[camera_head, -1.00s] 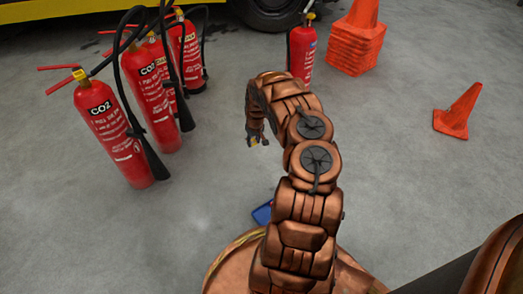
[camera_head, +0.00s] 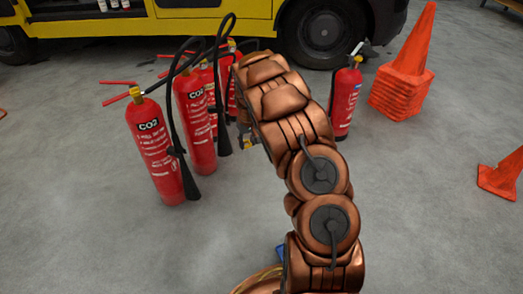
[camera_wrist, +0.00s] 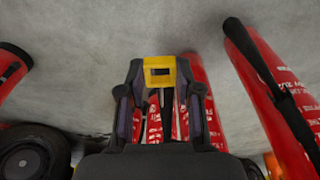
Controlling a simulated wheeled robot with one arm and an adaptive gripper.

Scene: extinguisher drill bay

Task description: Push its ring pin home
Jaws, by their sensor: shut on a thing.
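In the head view, CO2 extinguishers stand upright in a group on the left: a front one (camera_head: 157,155), one behind it (camera_head: 195,125) and others farther back, partly hidden. Another extinguisher (camera_head: 345,100) stands alone right of my arm. In the wrist view my gripper (camera_wrist: 158,72) is shut on a small yellow piece (camera_wrist: 157,62) with a dark slot. Red bodies show behind the fingers, and an extinguisher with a black horn (camera_wrist: 268,85) is at the right. In the head view my gripper (camera_head: 248,142) is right of the group, mostly behind my arm. I cannot make out any ring pin.
A yellow vehicle (camera_head: 180,22) with large black tyres (camera_head: 325,35) stands at the back. The grey floor (camera_head: 95,235) in front of the extinguishers is clear.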

